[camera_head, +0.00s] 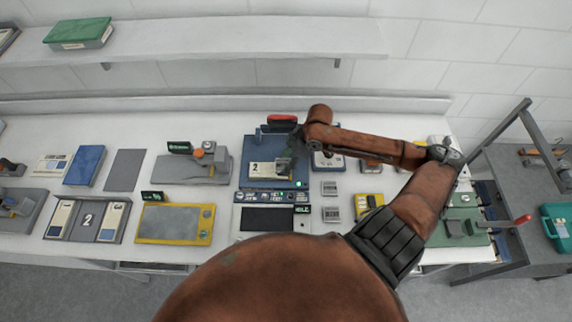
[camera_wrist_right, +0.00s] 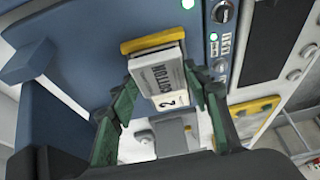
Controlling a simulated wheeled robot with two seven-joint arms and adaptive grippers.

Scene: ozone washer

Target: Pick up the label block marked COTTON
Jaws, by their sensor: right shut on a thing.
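The label block marked COTTON (camera_wrist_right: 160,78) shows in the right wrist view as a white block with the word COTTON and a 2 on its face. My right gripper (camera_wrist_right: 158,98) is shut on it, with a green finger on each side. The block is at a yellow-edged part of the blue machine; I cannot tell whether it is lifted clear. In the head view my right gripper (camera_head: 291,160) is over the blue machine (camera_head: 254,148), beside a white face with a 2 (camera_head: 262,169). The arm hides part of that area. My left gripper is not in view.
A grey device with an orange knob (camera_head: 199,154) and a yellow-framed panel (camera_head: 175,223) are left of the blue machine. Small grey blocks (camera_head: 331,213) and a yellow item (camera_head: 367,203) lie to the right. A shelf (camera_head: 200,42) runs above the bench.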

